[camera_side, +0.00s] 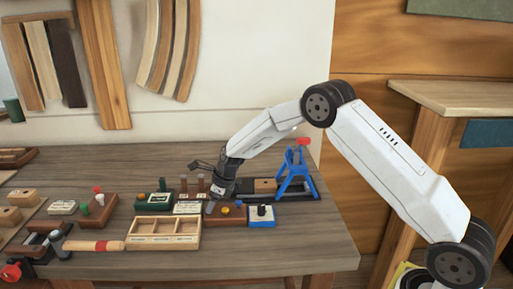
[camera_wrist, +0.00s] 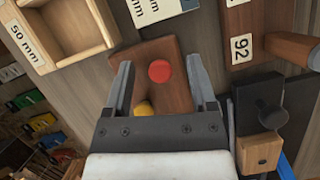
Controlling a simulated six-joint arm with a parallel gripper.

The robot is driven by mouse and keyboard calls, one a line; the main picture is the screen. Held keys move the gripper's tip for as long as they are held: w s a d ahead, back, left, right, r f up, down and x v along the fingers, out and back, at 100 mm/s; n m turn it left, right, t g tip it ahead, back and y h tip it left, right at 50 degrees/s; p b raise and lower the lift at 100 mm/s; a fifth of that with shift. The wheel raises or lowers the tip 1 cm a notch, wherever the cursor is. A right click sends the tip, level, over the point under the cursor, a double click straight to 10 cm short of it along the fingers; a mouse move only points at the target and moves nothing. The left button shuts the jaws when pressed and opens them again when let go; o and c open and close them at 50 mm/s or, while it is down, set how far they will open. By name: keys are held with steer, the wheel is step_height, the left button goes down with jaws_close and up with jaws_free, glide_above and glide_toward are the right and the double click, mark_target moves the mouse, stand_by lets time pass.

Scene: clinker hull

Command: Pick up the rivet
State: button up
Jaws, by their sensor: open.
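My gripper (camera_wrist: 160,66) is open in the wrist view, its two fingers apart. Between them, in the picture, lie a round red top (camera_wrist: 159,71) and a yellow top (camera_wrist: 144,108) on a brown wooden block (camera_wrist: 178,92). Nothing is gripped; I cannot tell the height gap. In the side view my gripper (camera_side: 210,207) points down beside a brown block (camera_side: 226,218) with small coloured knobs. I cannot tell for sure which small piece is the rivet. The yellow top is partly hidden by the gripper body.
A compartmented wooden tray (camera_side: 163,241) stands left of the brown block, and a blue stand (camera_side: 295,178) behind right. A white-and-blue block (camera_side: 262,221) is close on the right. A red-and-wood handled tool (camera_side: 95,246) lies farther left. The table's front is clear.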

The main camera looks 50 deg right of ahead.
jaws_close()
steer(key=shift+r, duration=0.1)
stand_by(0.3)
steer(key=shift+r, duration=0.75)
steer(key=s+r, duration=1.1)
steer(key=s, duration=0.3)
steer(key=shift+r, duration=0.15)
